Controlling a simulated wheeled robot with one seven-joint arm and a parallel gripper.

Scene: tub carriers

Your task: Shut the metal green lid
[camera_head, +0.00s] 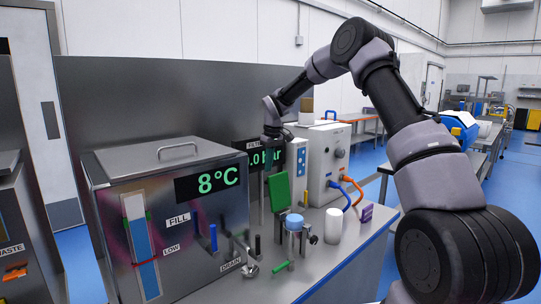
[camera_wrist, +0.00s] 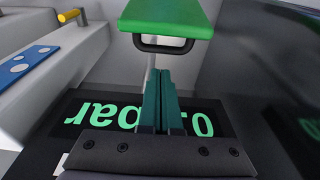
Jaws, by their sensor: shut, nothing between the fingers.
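The green lid (camera_head: 279,190) stands raised and tilted up, its flat face showing, beside the large metal tank in the head view. In the wrist view the lid (camera_wrist: 168,15) is at the top, with a dark bar handle (camera_wrist: 165,46) on its near edge. My gripper (camera_head: 268,172) hangs pointing down just behind and left of the lid in the head view. In the wrist view its teal fingers (camera_wrist: 158,76) are together and empty, their tips just short of the handle in the picture. Whether they touch the lid is not clear. What the lid covers is mostly hidden.
The metal tank (camera_head: 150,240) with an 8°C display stands left. A pressure display (camera_wrist: 100,115) is behind my fingers. A white box (camera_head: 325,150) with hoses stands right. A blue-capped jar (camera_head: 294,222) and white cup (camera_head: 333,226) are in front on the bench (camera_head: 365,250).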

